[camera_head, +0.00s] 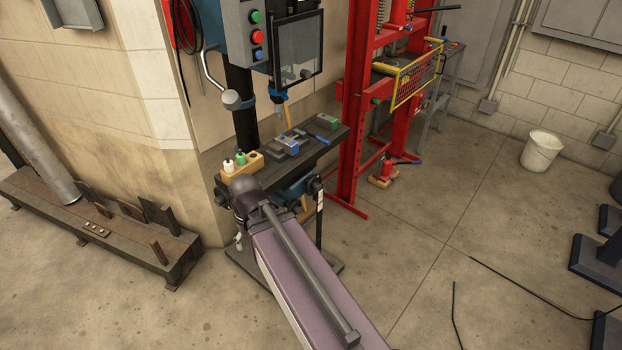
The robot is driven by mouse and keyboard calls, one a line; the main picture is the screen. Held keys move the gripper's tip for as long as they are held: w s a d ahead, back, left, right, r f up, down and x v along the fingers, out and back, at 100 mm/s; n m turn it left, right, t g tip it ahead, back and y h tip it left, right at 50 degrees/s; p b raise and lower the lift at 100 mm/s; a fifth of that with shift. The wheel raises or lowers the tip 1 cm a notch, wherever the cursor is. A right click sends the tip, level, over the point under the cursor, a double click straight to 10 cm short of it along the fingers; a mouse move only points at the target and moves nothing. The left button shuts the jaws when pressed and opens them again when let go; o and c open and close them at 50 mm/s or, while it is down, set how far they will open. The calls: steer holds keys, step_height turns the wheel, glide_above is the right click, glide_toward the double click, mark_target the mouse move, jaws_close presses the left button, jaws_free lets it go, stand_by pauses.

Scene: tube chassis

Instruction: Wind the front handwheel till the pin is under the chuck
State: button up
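The machine with the blue-grey head (250,35) stands at the wall corner on a dark column (242,110). Its dark table (312,152) carries a small grey and blue vise (290,141). I cannot make out the pin or the chuck; a clear guard panel (300,52) hangs in front of the head. No handwheel shows clearly: the area below the table's front edge is partly covered by my purple arm link. My arm reaches up to the table's front from the bottom of the picture. My gripper cannot be seen.
A red press frame (352,110) stands close on the right. A rusty steel beam (110,232) lies at left.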

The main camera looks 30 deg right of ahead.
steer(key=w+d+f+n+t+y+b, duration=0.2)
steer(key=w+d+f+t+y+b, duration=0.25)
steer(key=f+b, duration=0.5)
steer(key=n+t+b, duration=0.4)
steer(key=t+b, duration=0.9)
steer(key=b, duration=1.2)
glide_toward(320, 188)
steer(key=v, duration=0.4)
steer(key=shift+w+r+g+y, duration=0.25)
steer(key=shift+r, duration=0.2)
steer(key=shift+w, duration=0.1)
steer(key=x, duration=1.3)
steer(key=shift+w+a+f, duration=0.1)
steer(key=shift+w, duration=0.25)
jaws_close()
